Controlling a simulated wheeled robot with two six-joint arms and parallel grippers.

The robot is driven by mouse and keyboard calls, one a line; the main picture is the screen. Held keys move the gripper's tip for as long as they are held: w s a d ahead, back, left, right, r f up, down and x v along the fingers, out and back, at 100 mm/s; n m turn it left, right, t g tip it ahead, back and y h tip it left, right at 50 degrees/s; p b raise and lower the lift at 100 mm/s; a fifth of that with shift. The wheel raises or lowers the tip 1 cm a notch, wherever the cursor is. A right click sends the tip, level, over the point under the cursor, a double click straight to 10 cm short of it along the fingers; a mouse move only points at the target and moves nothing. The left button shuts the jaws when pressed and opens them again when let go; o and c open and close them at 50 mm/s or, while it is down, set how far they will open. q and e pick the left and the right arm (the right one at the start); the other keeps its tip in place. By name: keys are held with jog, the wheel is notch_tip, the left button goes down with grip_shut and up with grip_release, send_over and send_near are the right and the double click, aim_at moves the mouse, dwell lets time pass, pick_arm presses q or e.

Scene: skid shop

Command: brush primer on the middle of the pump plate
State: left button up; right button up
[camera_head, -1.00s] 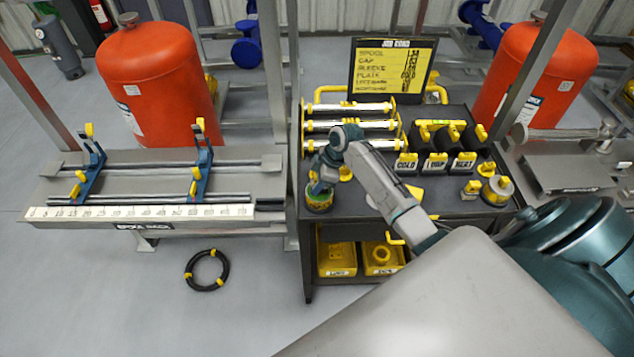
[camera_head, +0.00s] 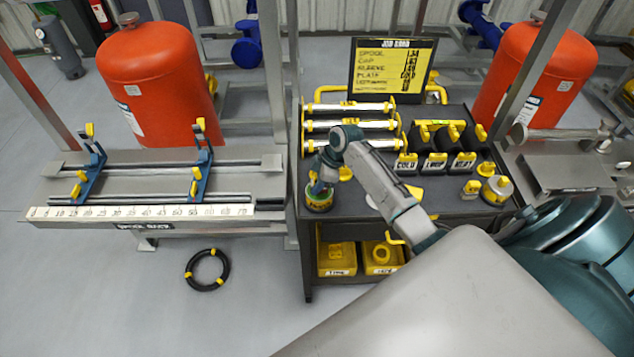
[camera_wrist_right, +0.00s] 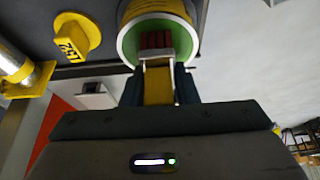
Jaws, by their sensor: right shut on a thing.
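My right gripper (camera_head: 320,187) is at the front left corner of the black cart, over a small round can (camera_head: 318,205). In the right wrist view the gripper (camera_wrist_right: 158,84) is shut on a brush (camera_wrist_right: 157,90) with a yellow handle. The brush's reddish-brown bristles point into the can (camera_wrist_right: 127,42), which has a pale rim and green inside. I cannot tell how deep the bristles reach. A grey metal plate surface (camera_head: 562,182) lies on the bench at the right; I cannot tell if it is the pump plate. My left gripper is out of view.
The cart top (camera_head: 465,207) carries silver rods (camera_head: 350,125), labelled black holders (camera_head: 435,160) and a job board (camera_head: 392,68). Yellow bins (camera_head: 337,260) sit below. A rack with blue brackets (camera_head: 200,170) stands left. A black ring (camera_head: 207,269) lies on the floor.

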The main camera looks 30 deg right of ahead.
aim_at(315, 175)
jog(key=shift+r+p, duration=2.3)
jog(key=shift+r, duration=1.15)
